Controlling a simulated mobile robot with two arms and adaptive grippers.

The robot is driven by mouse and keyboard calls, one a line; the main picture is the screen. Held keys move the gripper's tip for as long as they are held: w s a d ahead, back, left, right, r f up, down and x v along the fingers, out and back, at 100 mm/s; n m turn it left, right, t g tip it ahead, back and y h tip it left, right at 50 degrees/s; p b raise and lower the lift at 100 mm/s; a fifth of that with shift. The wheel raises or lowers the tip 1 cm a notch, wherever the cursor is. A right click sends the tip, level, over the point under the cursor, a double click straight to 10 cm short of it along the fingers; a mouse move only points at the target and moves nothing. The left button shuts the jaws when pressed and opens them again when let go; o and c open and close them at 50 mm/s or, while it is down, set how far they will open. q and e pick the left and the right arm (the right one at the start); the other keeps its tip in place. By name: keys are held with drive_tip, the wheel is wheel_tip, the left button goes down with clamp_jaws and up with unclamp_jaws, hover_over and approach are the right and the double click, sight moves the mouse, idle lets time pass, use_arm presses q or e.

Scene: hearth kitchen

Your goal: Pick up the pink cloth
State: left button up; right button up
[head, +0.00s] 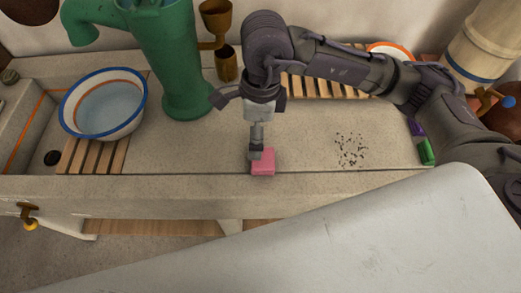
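The pink cloth (264,165) is a small, folded-looking block near the front edge of the stone counter, at the middle of the head view. My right arm reaches in from the right, and my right gripper (256,153) points down at the cloth's left and back side. Its fingertips overlap the cloth in the picture. The fingers look narrow from this side, so I cannot tell whether they are open or shut on the cloth. The cloth appears to rest on the counter. My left gripper is not in view.
A blue-rimmed bowl (103,103) stands on a wooden rack (92,156) at the left. A green pump (178,60) stands behind. Dark crumbs (351,150) lie right of the cloth. A green block (426,152) lies further right. Counter around the cloth is clear.

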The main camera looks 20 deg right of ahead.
drive_tip(key=w+d, duration=0.1)
drive_tip(key=d, duration=0.1)
drive_tip(key=h+p, duration=0.1)
hover_over(263, 157)
drive_tip(key=shift+t, duration=0.3)
drive_tip(key=f, duration=0.8)
drive_tip(key=shift+w+d, duration=0.15)
drive_tip(key=shift+w, duration=0.05)
drive_tip(key=shift+s+f+p, duration=0.1)
drive_tip(key=shift+f+p, duration=0.45)
wheel_tip(263, 157, down, 4)
drive_tip(key=shift+s+r+p, duration=0.1)
drive_tip(key=shift+r+p, duration=0.1)
drive_tip(key=shift+p, duration=0.35)
drive_tip(key=shift+f, duration=0.35)
drive_tip(key=shift+c, duration=0.3)
drive_tip(key=c, duration=1)
